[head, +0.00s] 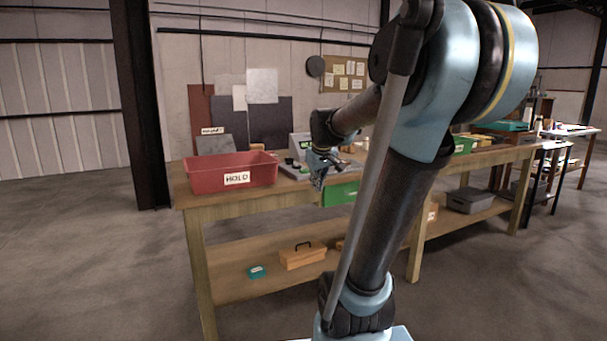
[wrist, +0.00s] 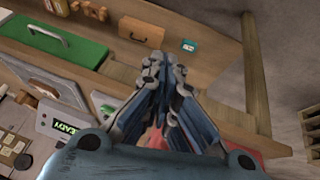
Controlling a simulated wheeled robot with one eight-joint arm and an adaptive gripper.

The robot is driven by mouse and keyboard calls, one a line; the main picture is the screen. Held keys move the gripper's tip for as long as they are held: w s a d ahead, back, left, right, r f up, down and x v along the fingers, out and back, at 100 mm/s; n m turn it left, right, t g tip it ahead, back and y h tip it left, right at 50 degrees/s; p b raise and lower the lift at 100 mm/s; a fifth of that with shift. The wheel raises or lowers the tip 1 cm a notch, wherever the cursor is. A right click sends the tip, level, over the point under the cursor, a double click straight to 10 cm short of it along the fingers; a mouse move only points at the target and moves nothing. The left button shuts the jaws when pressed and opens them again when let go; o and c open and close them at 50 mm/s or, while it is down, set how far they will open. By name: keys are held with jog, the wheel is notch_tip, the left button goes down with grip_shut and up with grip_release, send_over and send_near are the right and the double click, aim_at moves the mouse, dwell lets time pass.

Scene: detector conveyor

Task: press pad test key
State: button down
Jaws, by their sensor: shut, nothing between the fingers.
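The detector console (head: 300,143) is a grey unit on the wooden bench, partly hidden behind my arm in the head view. Several small keys (wrist: 17,145) sit on a light panel at the left edge; I cannot tell which is the pad test key. My gripper (head: 317,184) is at the bench's front edge, in front of the console. In the wrist view my gripper (wrist: 158,62) is shut and empty, with its tips apart from the keys and to their right.
A red HOLD bin (head: 215,172) stands on the bench left of my gripper. The lower shelf (head: 230,287) holds an orange case (head: 302,258) and a small teal box (head: 257,272). Floor in front is clear.

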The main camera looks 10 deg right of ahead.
jog(key=w+r+n+t, duration=0.1)
jog(key=w+r, duration=0.2)
jog(key=w, duration=0.5)
jog(key=w+r+n+t, duration=0.1)
jog(key=w+r, duration=0.2)
jog(key=w, duration=0.4)
notch_tip(320, 180, up, 3)
jog(key=n+t, duration=0.2)
jog(key=n, duration=0.1)
send_over(302, 170)
jog(key=shift+r, duration=0.1)
jog(key=shift+f, duration=4.4)
jog(key=shift+f, duration=0.8)
jog(key=shift+r, duration=0.85)
jog(key=shift+r, duration=2.55)
